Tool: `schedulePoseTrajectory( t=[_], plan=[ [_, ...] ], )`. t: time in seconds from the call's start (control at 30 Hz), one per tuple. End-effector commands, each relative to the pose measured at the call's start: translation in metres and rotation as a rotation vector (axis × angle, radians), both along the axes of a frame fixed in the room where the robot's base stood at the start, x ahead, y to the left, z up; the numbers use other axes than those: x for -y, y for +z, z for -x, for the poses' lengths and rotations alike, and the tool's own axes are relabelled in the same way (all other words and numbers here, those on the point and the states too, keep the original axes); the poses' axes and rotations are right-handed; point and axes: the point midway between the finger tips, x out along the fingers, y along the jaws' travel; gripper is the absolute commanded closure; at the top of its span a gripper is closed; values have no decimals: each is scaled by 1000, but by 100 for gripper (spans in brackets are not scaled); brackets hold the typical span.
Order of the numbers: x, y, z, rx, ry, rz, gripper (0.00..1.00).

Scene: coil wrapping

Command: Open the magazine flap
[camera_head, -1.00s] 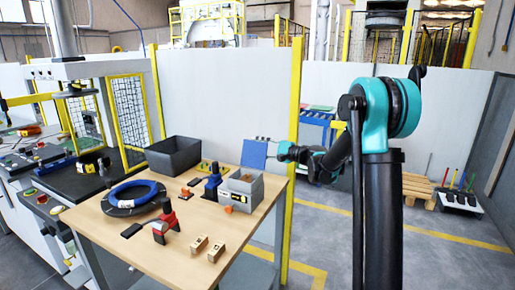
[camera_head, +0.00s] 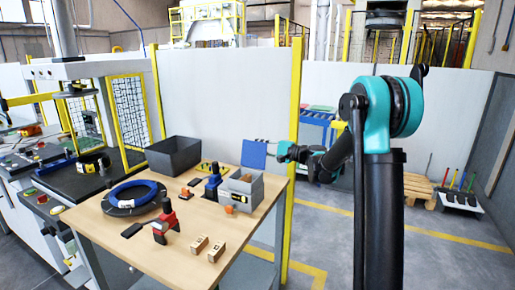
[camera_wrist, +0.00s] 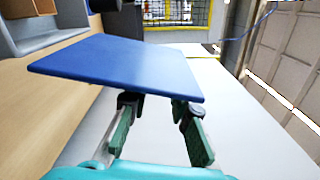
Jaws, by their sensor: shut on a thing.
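A flat blue panel (camera_head: 253,155), which looks like the magazine flap, stands tilted above the back right edge of the table. A grey magazine box (camera_head: 238,190) with a small label stands just below and in front of it. My gripper (camera_head: 274,147) is at the panel's right side. In the wrist view, the blue flap (camera_wrist: 125,65) spreads in front of the fingers (camera_wrist: 155,106), and the fingertips meet its near edge. The fingers are apart and closed on the flap. The exact grip point is hidden by the panel, and a hinge cannot be made out.
The wooden table (camera_head: 190,262) also carries a dark bin (camera_head: 173,155), a blue coil ring (camera_head: 133,194), a red tool (camera_head: 165,226), a blue tool (camera_head: 213,186) and two wooden blocks (camera_head: 208,249). A yellow post (camera_head: 294,110) and white wall (camera_head: 225,100) stand behind.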

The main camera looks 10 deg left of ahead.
Motion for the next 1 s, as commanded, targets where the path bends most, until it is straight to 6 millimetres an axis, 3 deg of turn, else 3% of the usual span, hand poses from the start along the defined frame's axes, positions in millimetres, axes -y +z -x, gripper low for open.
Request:
schedulePoseTrajectory(
  t=[0.13,0.43,0.47,0.6,1.0],
  plan=[
    [-3,5,11,35,0,15,100],
    [-4,5,12,34,0,13,100],
    [-4,6,12,34,0,13,77],
    [-4,6,12,34,0,13,60],
    [2,6,13,33,-1,13,59]
  ],
)
